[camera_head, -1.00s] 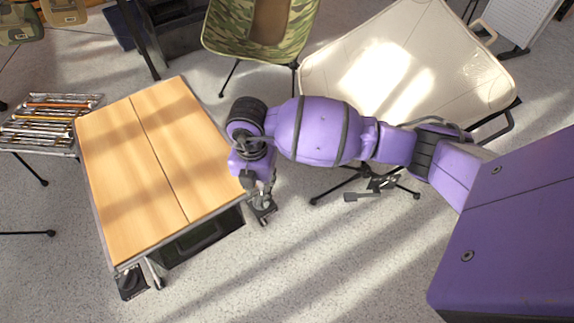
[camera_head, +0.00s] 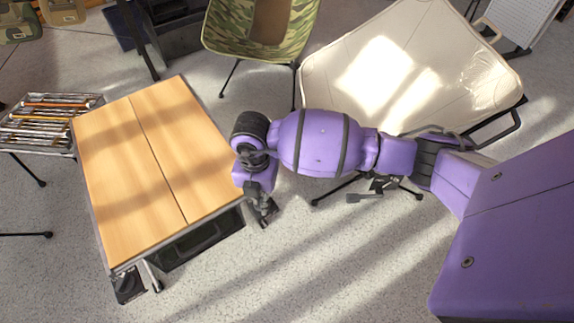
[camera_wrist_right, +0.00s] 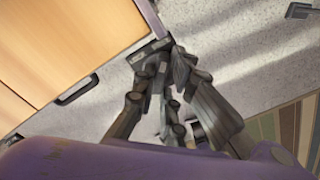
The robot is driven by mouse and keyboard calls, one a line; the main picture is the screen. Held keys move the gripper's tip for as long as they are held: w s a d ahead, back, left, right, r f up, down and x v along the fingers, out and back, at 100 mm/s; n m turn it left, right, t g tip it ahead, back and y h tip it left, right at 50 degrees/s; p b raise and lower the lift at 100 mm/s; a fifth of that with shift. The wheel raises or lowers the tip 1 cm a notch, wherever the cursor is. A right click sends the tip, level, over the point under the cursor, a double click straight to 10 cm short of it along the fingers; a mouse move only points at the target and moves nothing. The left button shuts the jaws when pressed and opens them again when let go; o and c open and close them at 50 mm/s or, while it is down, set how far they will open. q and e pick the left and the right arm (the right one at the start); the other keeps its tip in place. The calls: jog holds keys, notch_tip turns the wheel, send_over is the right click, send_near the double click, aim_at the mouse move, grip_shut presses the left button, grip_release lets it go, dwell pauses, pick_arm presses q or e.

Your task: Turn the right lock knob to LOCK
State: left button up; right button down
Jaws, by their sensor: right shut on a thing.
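The folding table (camera_head: 105,170) with a two-panel wooden top stands left of centre in the head view. Its wooden top (camera_wrist_right: 60,45) also fills the upper left of the right wrist view. My right gripper (camera_head: 263,214) points down beside the table's right front corner, below the top's level. In the right wrist view my right gripper (camera_wrist_right: 163,52) is closed near the table's metal edge. The right lock knob is hidden between or behind the fingers, and its setting cannot be read. My left gripper is not in view.
A camouflage chair (camera_head: 262,30) stands behind my right arm. A rack of rods (camera_head: 50,120) is at the left. The floor in front is clear.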

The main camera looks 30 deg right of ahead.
jog(key=shift+w+r+n+p, duration=0.1)
jog(key=shift+r+n+p, duration=0.2)
jog(key=shift+n+p, duration=0.45)
jog(key=shift+f+n, duration=0.15)
jog(key=shift+n, duration=0.5)
jog(key=c, duration=1.8)
grip_release()
notch_tip(320, 180, up, 12)
